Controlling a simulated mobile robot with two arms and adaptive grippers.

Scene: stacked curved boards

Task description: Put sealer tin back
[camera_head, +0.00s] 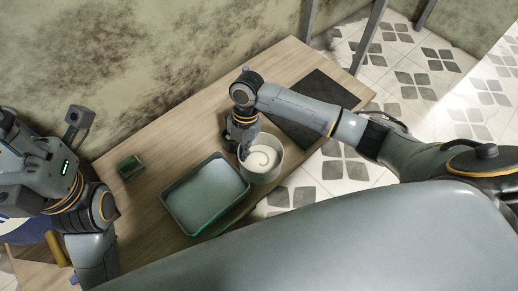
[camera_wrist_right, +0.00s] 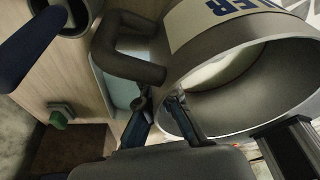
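The sealer tin (camera_head: 275,172) is a grey open tin with pale swirled content, standing on the wooden table. In the right wrist view it is large, with part of a blue-lettered label and a grey rim (camera_wrist_right: 240,132). A dark curved handle (camera_wrist_right: 135,68) shows beside it. My right gripper (camera_head: 243,148) is at the tin's left rim. In the right wrist view its fingers (camera_wrist_right: 160,105) are apart at the rim, one over the opening and one outside; contact is unclear. My left arm is at the far left; its fingers cannot be made out.
A grey tray (camera_head: 205,194) lies directly left of the tin. A small green block (camera_head: 130,167) is farther left. A dark flat panel (camera_head: 318,88) lies at the table's far right end. A blue-and-white round thing (camera_head: 22,232) is partly hidden by my left arm.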

